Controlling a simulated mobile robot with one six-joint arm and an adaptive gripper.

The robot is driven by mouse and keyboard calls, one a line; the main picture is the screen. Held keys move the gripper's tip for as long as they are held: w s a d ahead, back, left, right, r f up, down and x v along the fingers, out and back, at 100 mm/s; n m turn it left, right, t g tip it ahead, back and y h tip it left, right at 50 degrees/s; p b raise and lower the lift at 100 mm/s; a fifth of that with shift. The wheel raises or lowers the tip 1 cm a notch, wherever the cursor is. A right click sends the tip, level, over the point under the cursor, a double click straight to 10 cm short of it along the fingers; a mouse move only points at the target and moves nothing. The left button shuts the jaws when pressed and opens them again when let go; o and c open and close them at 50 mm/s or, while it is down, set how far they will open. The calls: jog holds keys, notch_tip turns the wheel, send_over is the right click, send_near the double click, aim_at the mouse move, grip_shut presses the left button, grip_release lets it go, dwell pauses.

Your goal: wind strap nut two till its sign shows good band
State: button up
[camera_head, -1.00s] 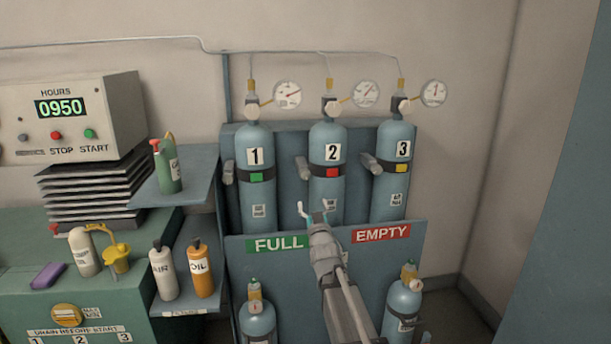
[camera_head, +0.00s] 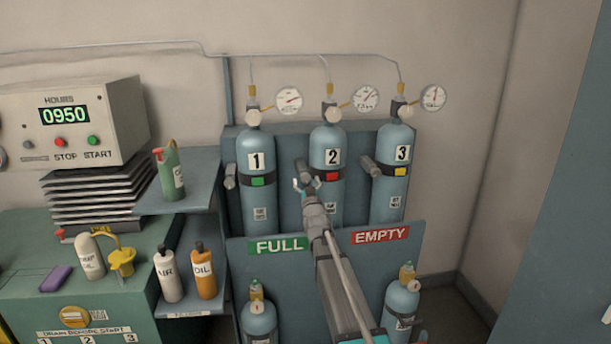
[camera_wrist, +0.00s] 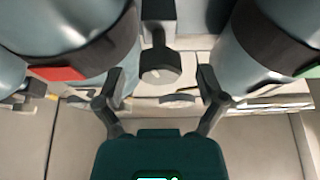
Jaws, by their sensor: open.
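Cylinder two (camera_head: 331,140) stands in the middle of the rack, with a dark strap around it and a red sign (camera_head: 331,176) on the strap. Its strap nut (camera_head: 304,168), a grey knob, sticks out at the cylinder's left side. My gripper (camera_head: 304,184) is open just below and in front of the nut. In the wrist view the nut (camera_wrist: 160,66) lies between the two spread fingers (camera_wrist: 160,78), with a gap on each side. The red sign also shows in the wrist view (camera_wrist: 57,73), at the left.
Cylinder one (camera_head: 256,140) has a green sign (camera_head: 257,181) and cylinder three (camera_head: 400,135) a yellow one (camera_head: 401,171). Both stand close beside cylinder two. The rack's front panel (camera_head: 290,275) with FULL and EMPTY labels is below my arm. Bottles stand on shelves at left.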

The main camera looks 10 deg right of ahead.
jog(key=shift+x, duration=0.8)
jog(key=c, duration=1.1)
